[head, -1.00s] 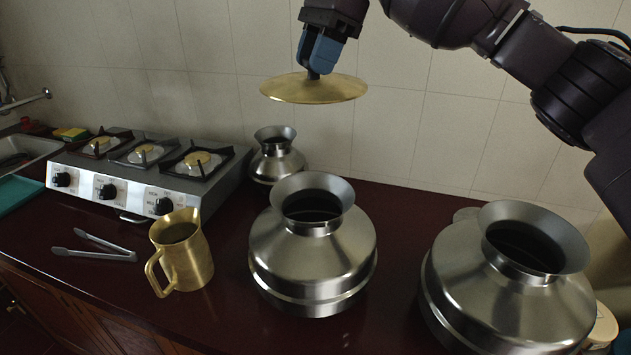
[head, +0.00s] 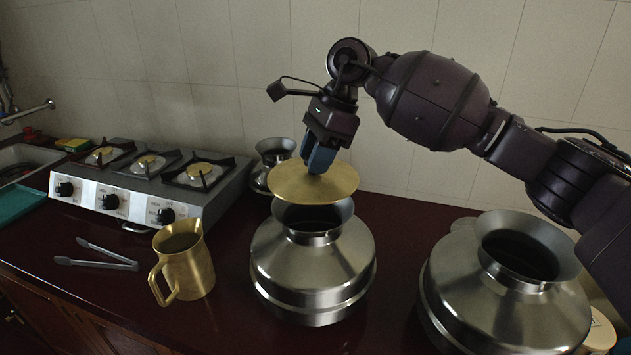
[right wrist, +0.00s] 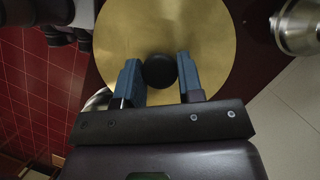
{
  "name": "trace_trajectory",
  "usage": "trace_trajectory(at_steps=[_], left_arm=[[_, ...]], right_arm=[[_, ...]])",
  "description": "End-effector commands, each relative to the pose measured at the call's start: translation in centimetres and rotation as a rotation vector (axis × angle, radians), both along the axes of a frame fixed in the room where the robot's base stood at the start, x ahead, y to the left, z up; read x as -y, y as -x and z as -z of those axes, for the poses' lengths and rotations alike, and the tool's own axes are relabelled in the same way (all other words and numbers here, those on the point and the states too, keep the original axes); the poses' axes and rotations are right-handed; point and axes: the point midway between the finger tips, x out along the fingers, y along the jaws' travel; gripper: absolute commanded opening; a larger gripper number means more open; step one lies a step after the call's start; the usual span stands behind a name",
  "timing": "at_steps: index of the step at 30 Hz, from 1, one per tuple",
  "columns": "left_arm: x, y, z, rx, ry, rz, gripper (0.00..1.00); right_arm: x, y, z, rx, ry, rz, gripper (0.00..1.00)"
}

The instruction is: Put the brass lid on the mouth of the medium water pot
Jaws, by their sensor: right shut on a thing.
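The brass lid (head: 325,184) is a flat round disc with a dark knob (right wrist: 160,71) at its centre. My right gripper (head: 319,163) is shut on that knob, and its blue fingers (right wrist: 160,80) stand on either side of it in the right wrist view. The medium water pot (head: 312,262) is the steel pot in the middle of the counter. The lid is over the back part of its flared mouth, slightly tilted, and the front of the dark opening shows. I cannot tell whether lid and rim touch. My left gripper is not in view.
A larger steel pot (head: 505,290) stands to the right and a small one (head: 262,180) behind. A brass jug (head: 186,266), tongs (head: 95,257) and a gas stove (head: 140,205) are to the left. The tiled wall (head: 230,60) is close behind.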

Motion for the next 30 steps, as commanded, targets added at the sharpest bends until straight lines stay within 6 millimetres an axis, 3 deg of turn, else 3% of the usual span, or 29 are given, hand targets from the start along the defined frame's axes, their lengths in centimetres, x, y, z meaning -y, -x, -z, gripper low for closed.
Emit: trace_trajectory(at_steps=[10,17,26,27,30], left_arm=[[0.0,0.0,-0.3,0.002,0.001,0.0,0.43],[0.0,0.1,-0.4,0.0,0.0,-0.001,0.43],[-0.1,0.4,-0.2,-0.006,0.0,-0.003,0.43],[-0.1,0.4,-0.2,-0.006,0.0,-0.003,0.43],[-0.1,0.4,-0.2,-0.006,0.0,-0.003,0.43]], right_arm=[[-0.1,0.0,2.4,0.0,-0.001,-0.001,0.09],[0.0,0.0,5.4,0.0,-0.001,0.0,0.09],[0.0,0.0,5.8,0.002,-0.001,-0.001,0.09],[0.0,0.0,5.8,0.001,0.0,-0.001,0.39],[0.0,0.0,5.8,0.001,0.0,-0.001,0.54]])
